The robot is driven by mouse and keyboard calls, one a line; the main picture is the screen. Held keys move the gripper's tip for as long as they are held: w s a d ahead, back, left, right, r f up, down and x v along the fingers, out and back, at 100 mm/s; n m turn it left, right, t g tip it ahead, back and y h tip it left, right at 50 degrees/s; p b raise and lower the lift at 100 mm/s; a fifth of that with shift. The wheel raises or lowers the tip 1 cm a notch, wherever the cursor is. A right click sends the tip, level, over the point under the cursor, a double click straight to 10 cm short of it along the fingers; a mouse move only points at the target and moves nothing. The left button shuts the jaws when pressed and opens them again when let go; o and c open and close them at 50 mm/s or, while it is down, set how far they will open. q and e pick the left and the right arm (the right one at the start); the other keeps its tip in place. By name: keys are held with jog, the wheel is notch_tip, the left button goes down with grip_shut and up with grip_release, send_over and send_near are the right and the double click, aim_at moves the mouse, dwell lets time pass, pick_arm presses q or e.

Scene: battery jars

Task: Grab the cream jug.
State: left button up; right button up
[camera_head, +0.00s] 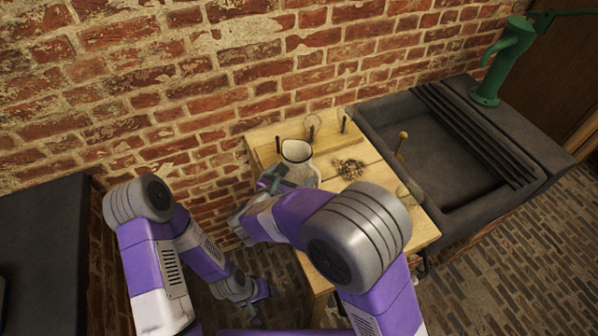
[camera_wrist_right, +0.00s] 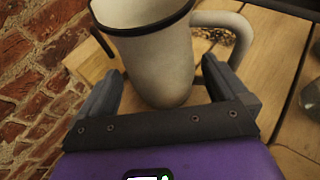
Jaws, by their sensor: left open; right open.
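The cream jug (camera_head: 297,152) has a dark rim and stands upright on the wooden table (camera_head: 416,222), near its back left part. In the right wrist view the jug (camera_wrist_right: 158,62) stands between the two fingers of my right gripper (camera_wrist_right: 160,95), with its handle to the right. The fingers are open, one on each side of the jug's lower body, and a gap shows beside them. In the head view my right gripper (camera_head: 274,178) is at the jug's near left side. My left gripper (camera_head: 258,290) hangs low, left of the table and away from the jug; it is open.
A wooden rack with dark pegs (camera_head: 345,124) stands behind the jug. A small brown pile (camera_head: 348,168) lies to its right. A wooden-knobbed stick (camera_head: 402,142) and a dark stone sink (camera_head: 455,190) with a green pump (camera_head: 500,62) are farther right. A brick wall is behind.

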aim_at(297, 154)
jog(key=x, duration=0.3)
jog(key=shift+w+d+f+b, duration=0.15)
jog(key=shift+w+f+b, duration=0.05)
jog(key=shift+w+b, duration=0.15)
jog(key=shift+r, duration=0.1)
jog(key=c, duration=1.1)
